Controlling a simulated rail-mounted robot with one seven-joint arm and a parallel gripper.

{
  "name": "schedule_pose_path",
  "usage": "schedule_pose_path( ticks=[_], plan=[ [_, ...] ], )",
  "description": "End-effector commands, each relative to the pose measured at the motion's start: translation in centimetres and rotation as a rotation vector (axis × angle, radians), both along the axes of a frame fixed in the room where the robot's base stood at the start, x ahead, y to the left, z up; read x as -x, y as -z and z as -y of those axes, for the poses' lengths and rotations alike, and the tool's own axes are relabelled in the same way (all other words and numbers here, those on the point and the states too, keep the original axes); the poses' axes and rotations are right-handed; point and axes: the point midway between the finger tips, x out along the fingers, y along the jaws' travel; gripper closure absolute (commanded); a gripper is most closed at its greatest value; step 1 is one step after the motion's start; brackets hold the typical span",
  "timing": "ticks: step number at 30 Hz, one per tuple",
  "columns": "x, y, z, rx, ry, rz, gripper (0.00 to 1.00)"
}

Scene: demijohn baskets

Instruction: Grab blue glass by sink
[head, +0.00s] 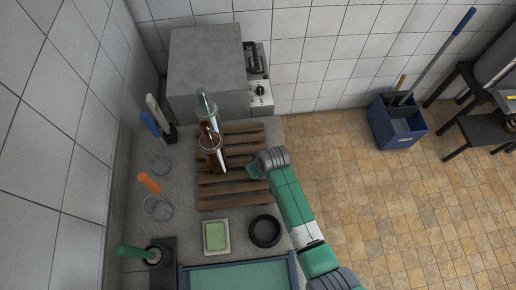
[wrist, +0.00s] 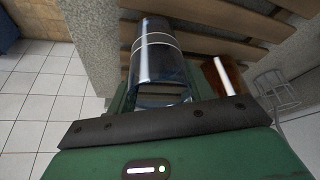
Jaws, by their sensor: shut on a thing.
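In the wrist view a clear, blue-tinted glass (wrist: 157,60) with pale rings stands between the fingers of my gripper (wrist: 155,98), which is shut on it. An amber-brown glass (wrist: 224,74) is just to its right, apart from it. In the head view my gripper (head: 253,172) is over the right part of a slatted wooden rack on the counter. An amber glass (head: 211,139) and a pale clear glass (head: 206,106) show left of it. The held glass is hard to make out there.
A grey box-shaped appliance (head: 207,62) stands at the back of the counter. Brushes and utensils line the left wall. A green square dish (head: 216,236), a black ring (head: 264,231) and a blue-rimmed basin (head: 292,270) are at the front. The tiled floor at right is partly free.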

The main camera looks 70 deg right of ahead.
Motion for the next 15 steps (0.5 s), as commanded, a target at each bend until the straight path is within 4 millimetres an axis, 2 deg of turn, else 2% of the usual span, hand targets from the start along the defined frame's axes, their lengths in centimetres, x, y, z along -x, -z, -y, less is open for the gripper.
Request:
schedule_pose_path(
  ticks=[6, 15],
  plan=[
    [-0.1, -3.0, 0.0, 0.002, -0.002, 0.002, 0.75],
    [4.0, -3.3, -6.5, -0.001, -0.004, -0.003, 0.75]
  ],
)
